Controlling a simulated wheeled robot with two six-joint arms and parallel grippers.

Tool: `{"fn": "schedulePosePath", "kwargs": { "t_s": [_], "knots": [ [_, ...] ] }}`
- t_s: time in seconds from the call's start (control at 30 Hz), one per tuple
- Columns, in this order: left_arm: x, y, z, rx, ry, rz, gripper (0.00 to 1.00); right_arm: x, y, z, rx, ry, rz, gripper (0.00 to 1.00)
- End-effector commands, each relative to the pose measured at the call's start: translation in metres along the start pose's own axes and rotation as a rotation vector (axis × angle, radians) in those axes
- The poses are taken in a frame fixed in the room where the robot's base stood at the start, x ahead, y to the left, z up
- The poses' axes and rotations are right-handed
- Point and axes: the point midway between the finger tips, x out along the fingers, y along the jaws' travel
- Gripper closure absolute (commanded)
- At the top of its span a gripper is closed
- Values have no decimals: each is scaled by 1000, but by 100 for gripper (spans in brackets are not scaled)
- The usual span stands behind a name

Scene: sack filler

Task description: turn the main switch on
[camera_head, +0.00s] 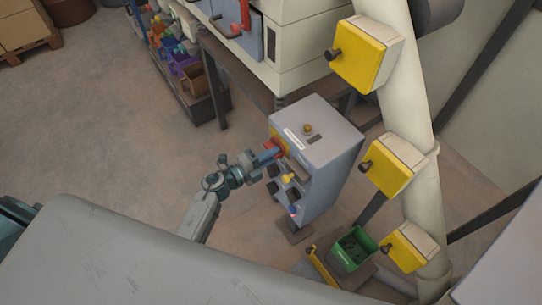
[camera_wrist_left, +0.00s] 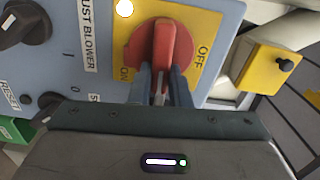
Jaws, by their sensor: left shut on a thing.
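The main switch is a red rotary handle (camera_wrist_left: 166,45) on a yellow plate (camera_wrist_left: 200,28), on the front of a grey-blue control box (camera_head: 318,140). In the left wrist view the plate reads ON at lower left and OFF at right. The handle stands nearly upright in that picture, its near end between the two words. My left gripper (camera_wrist_left: 161,88) has a finger on each side of the handle and is shut on it. In the head view my left gripper (camera_head: 268,156) reaches the box's upper front and partly covers the switch. My right gripper is not in view.
A black DUST BLOWER knob (camera_wrist_left: 24,24) and a RESET control sit left of the switch. A lit round lamp (camera_wrist_left: 124,8) is at the plate's corner. Yellow boxes (camera_head: 360,52) hang on a pale pipe right of the control box. A green bin (camera_head: 352,250) stands below.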

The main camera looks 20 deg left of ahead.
Motion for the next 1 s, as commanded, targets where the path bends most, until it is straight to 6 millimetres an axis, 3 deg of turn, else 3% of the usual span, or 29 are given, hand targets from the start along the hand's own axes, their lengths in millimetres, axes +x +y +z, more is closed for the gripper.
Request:
{"fn": "schedulePosePath", "kwargs": {
  "t_s": [0.77,0.8,0.9,1.0],
  "knots": [
    [-1,4,0,104,1,3,100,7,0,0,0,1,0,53],
    [-1,4,0,104,1,4,80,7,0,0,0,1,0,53],
    [-1,4,0,104,1,3,62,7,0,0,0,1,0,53],
    [-1,3,0,103,1,2,62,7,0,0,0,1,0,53]
  ]
}}
